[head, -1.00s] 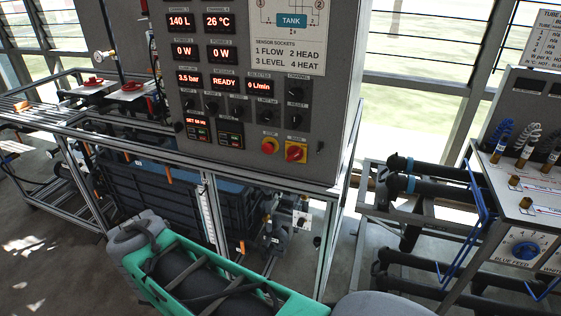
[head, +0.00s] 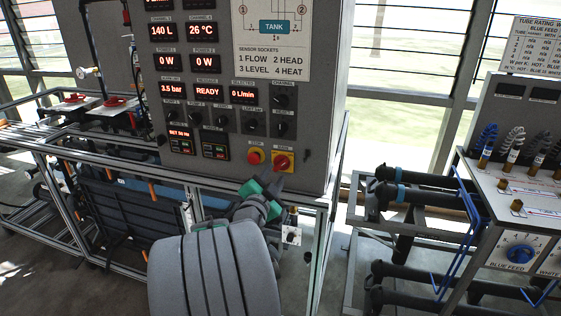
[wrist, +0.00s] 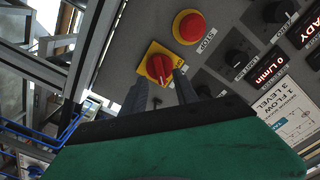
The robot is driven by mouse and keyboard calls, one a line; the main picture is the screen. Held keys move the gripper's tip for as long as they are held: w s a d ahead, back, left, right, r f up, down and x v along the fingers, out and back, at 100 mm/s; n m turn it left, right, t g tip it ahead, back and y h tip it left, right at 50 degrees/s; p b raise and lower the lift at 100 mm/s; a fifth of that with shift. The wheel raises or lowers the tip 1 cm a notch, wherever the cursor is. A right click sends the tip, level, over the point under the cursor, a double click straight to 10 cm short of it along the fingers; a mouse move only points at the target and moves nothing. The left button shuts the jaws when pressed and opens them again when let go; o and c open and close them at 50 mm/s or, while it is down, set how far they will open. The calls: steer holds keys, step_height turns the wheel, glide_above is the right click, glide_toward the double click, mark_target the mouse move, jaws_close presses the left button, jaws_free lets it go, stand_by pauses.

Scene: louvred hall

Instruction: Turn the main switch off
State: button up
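The main switch (head: 283,161) is a red rotary knob on a yellow plate at the lower right of the grey control panel (head: 325,100). In the wrist view the switch (wrist: 158,67) shows upper centre, its knob's ridge running roughly up and down the picture. My gripper (head: 273,180) is just below the switch in the head view. In the wrist view the two dark fingers of my gripper (wrist: 162,80) are apart, with a gap between them. Their tips reach the plate's lower edge, one on each side of the knob. Contact cannot be told.
A round red button (head: 256,157) on yellow sits just left of the switch, and it also shows in the wrist view (wrist: 189,27). Several black knobs (head: 281,130) and lit displays are above. A metal frame (head: 322,235) runs below; a bench with black pipes (head: 430,190) stands right.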

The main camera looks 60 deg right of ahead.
mark_target(279, 167)
steer(key=d+p, duration=0.1)
steer(key=d, duration=0.2)
steer(key=d+p, duration=0.1)
steer(key=shift+w+d+p, duration=0.3)
steer(key=shift+d, duration=0.05)
steer(key=shift+f+b, duration=0.15)
steer(key=shift+b, duration=0.15)
steer(key=shift+d+b, duration=0.35)
steer(key=shift+b, duration=0.1)
steer(key=shift+w, duration=0.1)
steer(key=shift+c, duration=0.4)
jaws_close()
